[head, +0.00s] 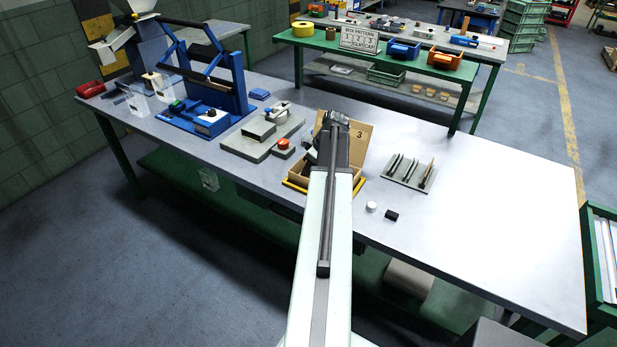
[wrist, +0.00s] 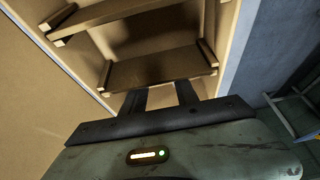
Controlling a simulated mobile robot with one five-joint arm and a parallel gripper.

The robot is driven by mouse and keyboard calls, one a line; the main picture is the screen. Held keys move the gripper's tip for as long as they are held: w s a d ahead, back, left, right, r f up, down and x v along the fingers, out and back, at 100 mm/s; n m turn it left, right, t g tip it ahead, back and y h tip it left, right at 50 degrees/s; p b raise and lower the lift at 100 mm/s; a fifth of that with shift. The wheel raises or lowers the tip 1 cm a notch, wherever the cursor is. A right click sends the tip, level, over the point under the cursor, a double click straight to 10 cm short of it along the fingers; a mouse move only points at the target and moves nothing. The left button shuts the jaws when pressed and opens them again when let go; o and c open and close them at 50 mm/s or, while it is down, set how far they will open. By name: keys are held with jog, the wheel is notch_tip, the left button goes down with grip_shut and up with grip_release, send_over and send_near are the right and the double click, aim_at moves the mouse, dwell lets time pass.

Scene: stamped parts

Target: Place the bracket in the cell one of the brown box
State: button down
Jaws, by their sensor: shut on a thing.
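The brown box (head: 297,184) stands open on the grey bench, with a raised brown panel marked "3" at its back. My arm hides much of its inside in the head view. In the wrist view the brown box (wrist: 35,90) fills the upper left, with wooden dividers (wrist: 160,72) across it. My gripper (wrist: 160,94) points into the box, its two dark fingers at the divided part. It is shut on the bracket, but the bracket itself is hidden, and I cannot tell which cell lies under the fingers.
A grey plate with several upright dark parts (head: 408,171) stands right of the box. A white cap (head: 371,207) and a small black block (head: 391,216) lie in front. A grey fixture (head: 262,133) and blue press (head: 208,118) stand left. The bench's right end is clear.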

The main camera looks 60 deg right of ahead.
jog(key=shift+r, duration=0.15)
jog(key=shift+f, duration=0.2)
jog(key=c, duration=0.9)
grip_release()
jog(key=shift+r, duration=0.1)
jog(key=p+v, duration=1.1)
jog(key=v, duration=0.1)
jog(key=shift+r, duration=0.15)
